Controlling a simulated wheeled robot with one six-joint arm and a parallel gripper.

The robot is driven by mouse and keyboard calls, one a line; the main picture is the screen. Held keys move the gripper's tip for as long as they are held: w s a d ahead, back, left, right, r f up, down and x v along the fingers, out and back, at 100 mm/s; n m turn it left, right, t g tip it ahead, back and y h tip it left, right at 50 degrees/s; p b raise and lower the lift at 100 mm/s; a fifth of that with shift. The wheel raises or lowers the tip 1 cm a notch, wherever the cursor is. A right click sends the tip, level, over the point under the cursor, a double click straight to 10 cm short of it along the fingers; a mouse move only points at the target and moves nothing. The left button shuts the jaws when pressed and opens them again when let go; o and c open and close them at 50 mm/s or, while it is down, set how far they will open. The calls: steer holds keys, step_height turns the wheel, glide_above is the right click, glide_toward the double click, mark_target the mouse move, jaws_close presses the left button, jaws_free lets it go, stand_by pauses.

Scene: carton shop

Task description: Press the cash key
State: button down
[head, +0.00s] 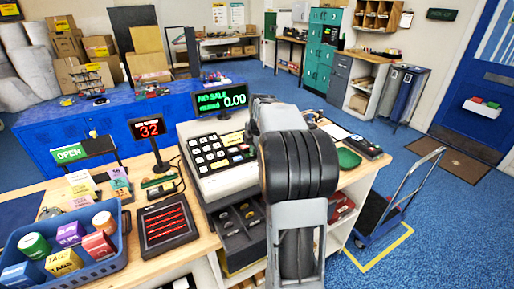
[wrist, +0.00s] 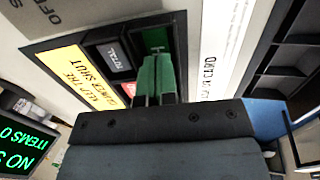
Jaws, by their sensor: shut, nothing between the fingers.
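The cash register (head: 222,180) stands on the wooden counter, with its keypad facing up. Its display (head: 221,99) reads NO SALE and 0.00. In the wrist view, a green key (wrist: 153,38) sits beside a dark key marked TOTAL (wrist: 113,57); no cash label is readable on the green key. My gripper (wrist: 155,62) has its green fingers shut together and empty, with the tips over the green key's near part. I cannot tell whether they touch it. In the head view my arm hides the fingers and the right side of the register.
A drawer with coin compartments (head: 240,225) is open below the register. A hand cart (head: 385,205) is on the floor at right.

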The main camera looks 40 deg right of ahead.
steer(key=p+v, duration=0.1)
steer(key=v, duration=1.3)
steer(key=shift+d, duration=0.15)
stand_by(0.4)
